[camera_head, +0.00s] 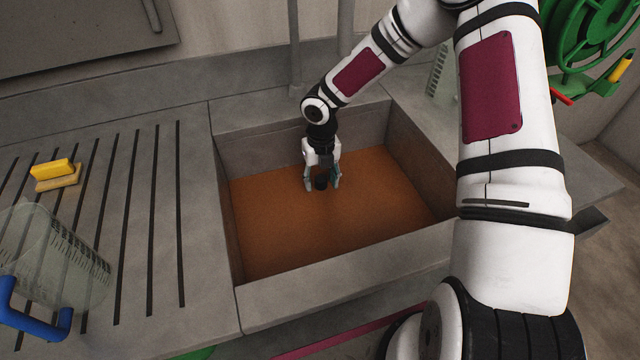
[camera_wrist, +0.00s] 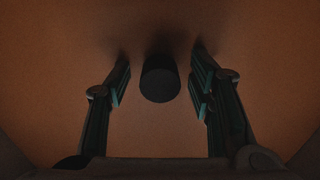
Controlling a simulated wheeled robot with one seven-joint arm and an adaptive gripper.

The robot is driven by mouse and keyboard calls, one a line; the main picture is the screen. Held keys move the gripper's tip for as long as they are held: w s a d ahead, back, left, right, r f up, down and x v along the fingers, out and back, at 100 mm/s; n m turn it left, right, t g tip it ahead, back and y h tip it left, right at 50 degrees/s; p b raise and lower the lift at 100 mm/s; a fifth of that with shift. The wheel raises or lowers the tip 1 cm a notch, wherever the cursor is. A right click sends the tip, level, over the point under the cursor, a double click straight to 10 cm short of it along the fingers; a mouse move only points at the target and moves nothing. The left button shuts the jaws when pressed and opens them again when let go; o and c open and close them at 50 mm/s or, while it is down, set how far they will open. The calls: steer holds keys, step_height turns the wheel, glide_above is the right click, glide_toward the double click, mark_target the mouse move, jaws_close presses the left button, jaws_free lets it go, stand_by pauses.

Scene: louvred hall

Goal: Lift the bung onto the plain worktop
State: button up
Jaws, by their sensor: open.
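The bung (camera_wrist: 160,80) is a small black cylinder. It stands on the orange-brown floor of the sink basin (camera_head: 270,235), towards the back. In the head view the bung (camera_head: 321,184) shows between the fingers of my gripper (camera_head: 322,184). In the wrist view my gripper (camera_wrist: 160,88) is open, with one finger on each side of the bung and a gap on both sides. The plain worktop appears to be the smooth grey surface (camera_head: 425,105) right of the basin, partly hidden by my arm.
The basin has raised grey walls on all sides. Left of it is a slotted drainboard (camera_head: 200,220) with a yellow sponge (camera_head: 55,172) and a clear jug with a blue handle (camera_head: 60,262). A clear measuring vessel (camera_head: 438,72) stands at the back right, near a green hose reel (camera_head: 590,40).

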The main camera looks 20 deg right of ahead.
steer(key=shift+f, duration=0.4)
steer(key=shift+c, duration=0.3)
jaws_close()
